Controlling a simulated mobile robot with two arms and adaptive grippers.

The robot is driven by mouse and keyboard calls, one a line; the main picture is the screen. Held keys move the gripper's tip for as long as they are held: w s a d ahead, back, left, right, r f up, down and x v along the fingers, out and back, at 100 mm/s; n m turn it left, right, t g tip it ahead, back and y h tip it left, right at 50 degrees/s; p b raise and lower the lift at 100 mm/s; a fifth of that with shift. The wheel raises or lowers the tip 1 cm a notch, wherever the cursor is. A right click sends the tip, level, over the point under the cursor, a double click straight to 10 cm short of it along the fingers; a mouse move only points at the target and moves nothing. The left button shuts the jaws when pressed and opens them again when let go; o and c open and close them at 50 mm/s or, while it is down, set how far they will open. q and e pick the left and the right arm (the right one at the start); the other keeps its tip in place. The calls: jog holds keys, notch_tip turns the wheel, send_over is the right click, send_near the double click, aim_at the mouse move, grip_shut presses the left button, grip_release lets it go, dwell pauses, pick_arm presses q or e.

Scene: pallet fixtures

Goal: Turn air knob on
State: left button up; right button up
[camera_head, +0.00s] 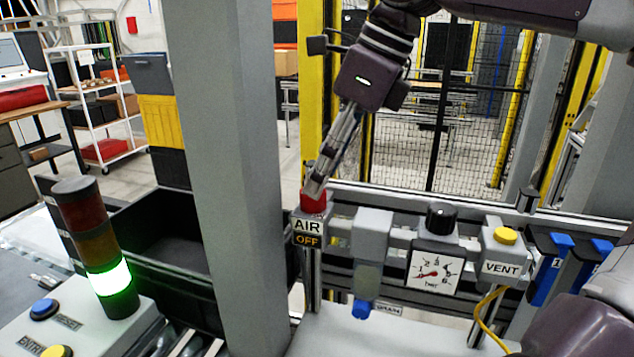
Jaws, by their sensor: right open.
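The air knob (314,204) is red and sits on top of a grey block labelled AIR, with an OFF plate (307,240) below the label. My right gripper (318,184) reaches down from the upper right, with its fingertips at the top of the red knob. Its fingers are open. They partly hide the knob, and I cannot tell whether they touch it. My left gripper is not in view.
A grey post (228,160) stands left of the knob. To its right are a filter unit (371,235), a gauge (434,271) with a black knob (441,218), and a yellow VENT button (505,236). A lit stack light (108,277) stands at lower left.

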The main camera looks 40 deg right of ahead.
aim_at(308, 205)
jog(key=x, duration=0.3)
jog(key=shift+w+d+f, duration=0.1)
jog(key=shift+w+f, duration=0.25)
jog(key=shift+c, duration=0.2)
jog(key=c, duration=1.1)
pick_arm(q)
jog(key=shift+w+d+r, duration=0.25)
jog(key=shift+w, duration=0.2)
